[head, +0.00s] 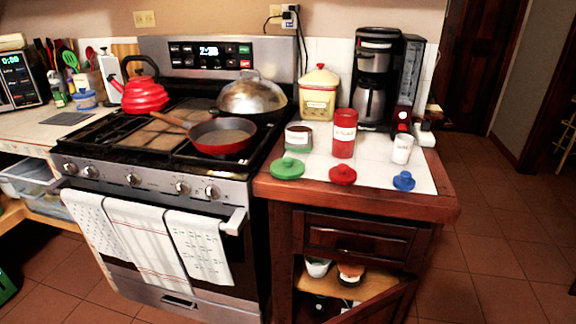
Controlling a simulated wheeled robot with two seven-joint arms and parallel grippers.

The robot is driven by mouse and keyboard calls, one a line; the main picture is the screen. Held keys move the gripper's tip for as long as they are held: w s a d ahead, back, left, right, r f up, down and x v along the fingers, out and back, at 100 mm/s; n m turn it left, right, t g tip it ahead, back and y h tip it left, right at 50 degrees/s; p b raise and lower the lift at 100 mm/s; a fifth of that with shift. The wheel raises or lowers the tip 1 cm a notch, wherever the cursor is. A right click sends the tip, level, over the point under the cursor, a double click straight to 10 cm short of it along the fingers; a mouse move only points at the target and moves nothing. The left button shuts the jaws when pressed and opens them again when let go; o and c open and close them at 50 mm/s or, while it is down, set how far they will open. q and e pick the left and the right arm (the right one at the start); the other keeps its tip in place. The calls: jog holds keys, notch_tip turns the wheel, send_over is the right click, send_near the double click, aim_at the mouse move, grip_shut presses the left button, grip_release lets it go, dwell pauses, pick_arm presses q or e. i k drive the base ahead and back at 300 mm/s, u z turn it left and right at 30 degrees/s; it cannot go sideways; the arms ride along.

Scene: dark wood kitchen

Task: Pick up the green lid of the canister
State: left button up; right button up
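The green lid (287,168) lies on the white tiled counter top near its front left edge, with a small knob on top. A short canister (299,136) with a dark upper part, a pale label and a green base stands just behind it. A red lid (342,175) and a blue lid (403,181) lie to the right along the front edge. A taller red canister (345,133) and a small white canister (401,148) stand behind those lids. Neither of my grippers shows in the head view.
The stove with a red pan (222,136) is left of the counter. A yellow canister (319,93) and a coffee maker (376,80) stand at the back. The cabinet door (372,306) below hangs open. Tiled floor (500,250) is clear at right.

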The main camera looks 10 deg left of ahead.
aim_at(287, 168)
jog(key=k, duration=0.5)
jog(key=u, duration=1.55)
jog(key=i, duration=1.3)
jog(key=z, duration=1.05)
